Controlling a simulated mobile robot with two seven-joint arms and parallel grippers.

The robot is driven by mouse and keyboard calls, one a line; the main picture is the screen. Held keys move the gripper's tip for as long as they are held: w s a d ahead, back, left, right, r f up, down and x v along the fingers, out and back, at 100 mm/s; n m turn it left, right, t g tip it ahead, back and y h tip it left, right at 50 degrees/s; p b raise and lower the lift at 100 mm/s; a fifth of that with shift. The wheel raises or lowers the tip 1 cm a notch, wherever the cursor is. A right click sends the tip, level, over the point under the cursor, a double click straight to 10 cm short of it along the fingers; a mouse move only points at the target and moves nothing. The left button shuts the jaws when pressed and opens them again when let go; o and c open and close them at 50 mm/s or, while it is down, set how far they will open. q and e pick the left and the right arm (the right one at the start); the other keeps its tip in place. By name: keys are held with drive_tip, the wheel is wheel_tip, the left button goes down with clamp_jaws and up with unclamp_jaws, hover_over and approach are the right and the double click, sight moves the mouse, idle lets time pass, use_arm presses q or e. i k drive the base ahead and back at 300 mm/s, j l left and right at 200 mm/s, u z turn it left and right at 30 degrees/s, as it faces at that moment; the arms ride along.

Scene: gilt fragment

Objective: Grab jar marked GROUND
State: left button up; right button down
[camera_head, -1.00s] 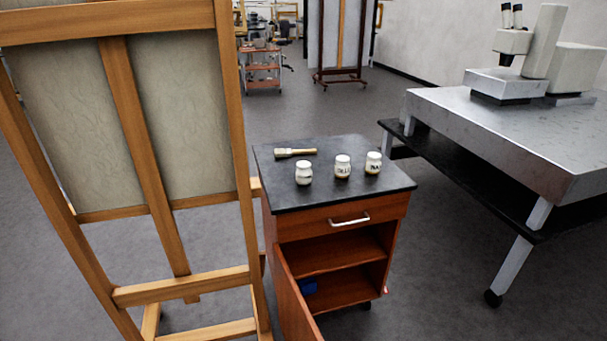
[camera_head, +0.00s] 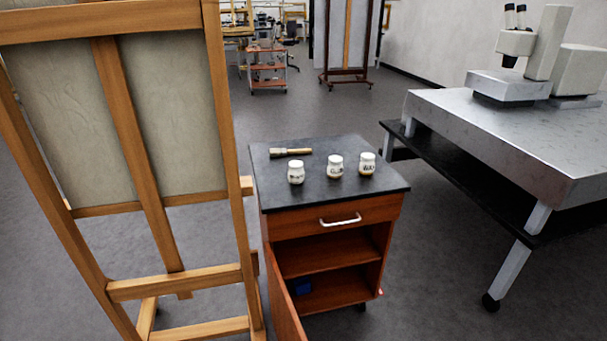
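Three small white jars with dark lettering stand upright on the black top of a wooden cabinet (camera_head: 278,195): a left jar (camera_head: 296,172), a middle jar (camera_head: 335,167) and a right jar (camera_head: 367,164). The lettering is too small to read, so I cannot tell which is marked GROUND. The middle and right jars show a brownish band near the base. Neither of my grippers is in view.
A brush (camera_head: 291,152) lies behind the jars. The cabinet's lower door (camera_head: 286,300) hangs open toward me. A wooden easel (camera_head: 226,150) stands close at left. A metal table (camera_head: 480,130) with a microscope (camera_head: 540,50) stands at right. Grey floor lies between.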

sight(295, 172)
drive_tip(key=l+u, duration=0.1)
drive_tip(key=l, duration=0.85)
drive_tip(key=i+l+u, duration=0.1)
drive_tip(key=l, duration=0.35)
drive_tip(key=i+l+u, duration=0.1)
drive_tip(key=l, duration=0.35)
drive_tip(key=i+l+u, duration=0.25)
drive_tip(key=i+l, duration=0.45)
drive_tip(key=l, duration=0.15)
